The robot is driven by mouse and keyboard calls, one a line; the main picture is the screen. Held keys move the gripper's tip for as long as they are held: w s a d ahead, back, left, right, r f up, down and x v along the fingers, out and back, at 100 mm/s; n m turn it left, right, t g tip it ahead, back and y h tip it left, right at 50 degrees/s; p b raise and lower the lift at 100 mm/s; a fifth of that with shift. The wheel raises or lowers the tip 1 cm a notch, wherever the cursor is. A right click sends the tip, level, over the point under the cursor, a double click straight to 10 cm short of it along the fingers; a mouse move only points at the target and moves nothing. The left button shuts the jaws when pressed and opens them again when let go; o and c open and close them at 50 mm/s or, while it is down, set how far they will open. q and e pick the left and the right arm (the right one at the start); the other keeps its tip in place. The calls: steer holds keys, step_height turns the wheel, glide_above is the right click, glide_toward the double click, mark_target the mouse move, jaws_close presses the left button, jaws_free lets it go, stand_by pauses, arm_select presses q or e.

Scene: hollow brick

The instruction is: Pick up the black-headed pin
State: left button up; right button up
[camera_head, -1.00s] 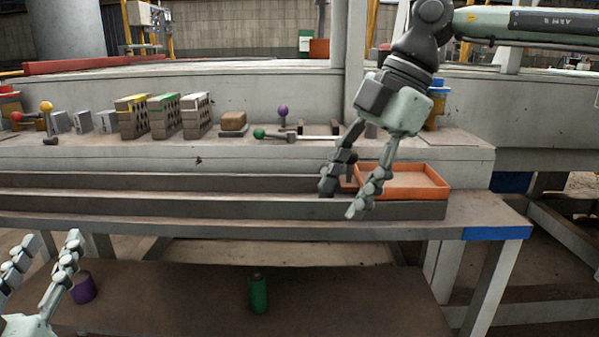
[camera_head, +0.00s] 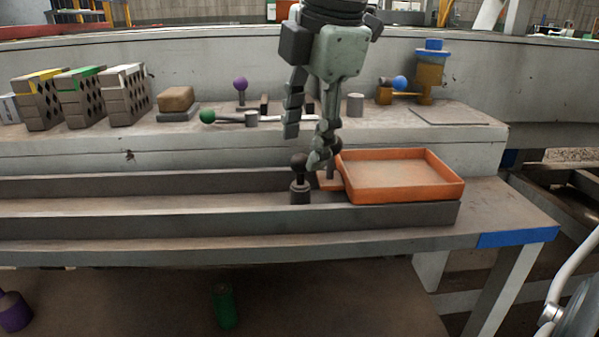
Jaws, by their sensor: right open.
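A black-headed pin (camera_head: 299,175) stands upright at the grey ledge in front of the shelf, just left of the orange tray (camera_head: 405,194). Its round dark head is on top of a grey cylindrical base. My right gripper (camera_head: 304,146) hangs pointing down just above the pin, with its fingers apart and nothing between them. One fingertip is close to the right of the pin's head; I cannot tell whether they touch. Another dark rounded shape shows partly behind that finger, by the tray's left edge. My left gripper is out of view.
A green cylinder (camera_head: 224,308) is below. The ledge left of the pin is clear.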

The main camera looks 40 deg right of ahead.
mark_target(301, 157)
steer(key=x, duration=0.4)
steer(key=shift+f, duration=0.4)
jaws_close()
